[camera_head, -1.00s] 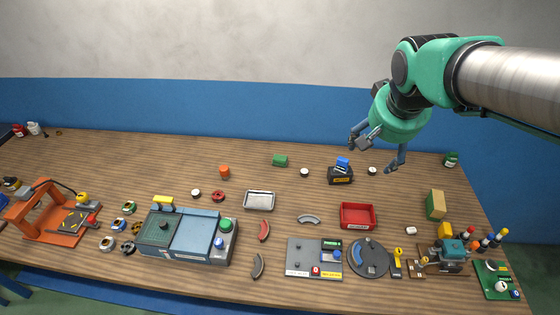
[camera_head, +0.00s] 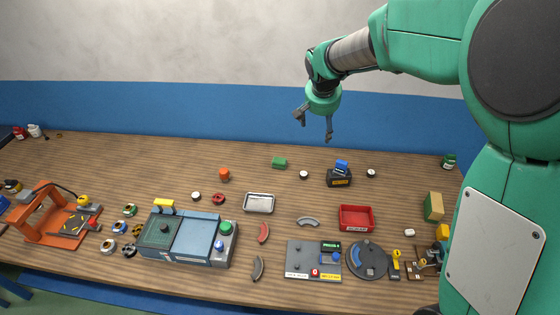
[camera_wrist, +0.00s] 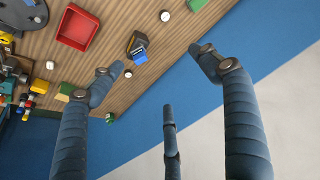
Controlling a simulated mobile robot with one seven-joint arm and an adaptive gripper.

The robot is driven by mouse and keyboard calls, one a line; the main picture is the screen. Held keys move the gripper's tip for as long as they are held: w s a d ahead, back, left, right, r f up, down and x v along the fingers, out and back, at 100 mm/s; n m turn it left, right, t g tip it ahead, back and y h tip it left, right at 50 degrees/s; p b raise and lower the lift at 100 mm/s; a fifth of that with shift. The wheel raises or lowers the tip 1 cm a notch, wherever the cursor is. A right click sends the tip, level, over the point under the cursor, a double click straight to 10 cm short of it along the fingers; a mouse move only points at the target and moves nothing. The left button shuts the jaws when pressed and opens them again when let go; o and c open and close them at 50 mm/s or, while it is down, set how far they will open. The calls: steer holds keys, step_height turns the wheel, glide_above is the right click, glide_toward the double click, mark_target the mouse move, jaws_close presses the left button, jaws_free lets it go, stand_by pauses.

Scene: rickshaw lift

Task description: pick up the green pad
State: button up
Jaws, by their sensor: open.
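The green pad (camera_head: 279,162) is a small green block lying flat near the back edge of the wooden table in the head view. In the wrist view a green piece, likely the same pad (camera_wrist: 196,5), is cut off by the top edge. My gripper (camera_head: 314,128) is open and empty, its fingers spread. It hangs in the air in front of the blue wall band in the picture, above and a little right of the pad, not touching it. In the wrist view my gripper's fingers (camera_wrist: 160,75) stand wide apart with nothing between them.
A white-topped round piece (camera_head: 304,174) and a black box with a blue piece on it (camera_head: 340,177) stand right of the pad. An orange cylinder (camera_head: 225,174) stands left. A metal tray (camera_head: 259,203) and red tray (camera_head: 342,217) are nearer. Bare table surrounds the pad.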

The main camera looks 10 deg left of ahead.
steer(key=w+a+f, duration=0.7)
steer(key=a+f, duration=0.1)
steer(key=f, duration=0.4)
steer(key=w+a+f+p, duration=0.1)
steer(key=w+a+f, duration=0.6)
steer(key=f, duration=0.5)
steer(key=shift+w+a, duration=0.25)
steer(key=shift+a, duration=0.75)
steer(key=shift+f, duration=0.1)
glide_above(279, 161)
steer(key=s, duration=0.2)
steer(key=shift+a+f, duration=0.15)
steer(key=shift+f, duration=1.8)
steer(key=shift+a+f, duration=0.15)
steer(key=shift+f, duration=1.75)
steer(key=shift+w+f, duration=0.1)
steer(key=shift+f, duration=0.05)
steer(key=shift+x, duration=2.4)
steer(key=shift+d, duration=0.2)
steer(key=c, duration=1.2)
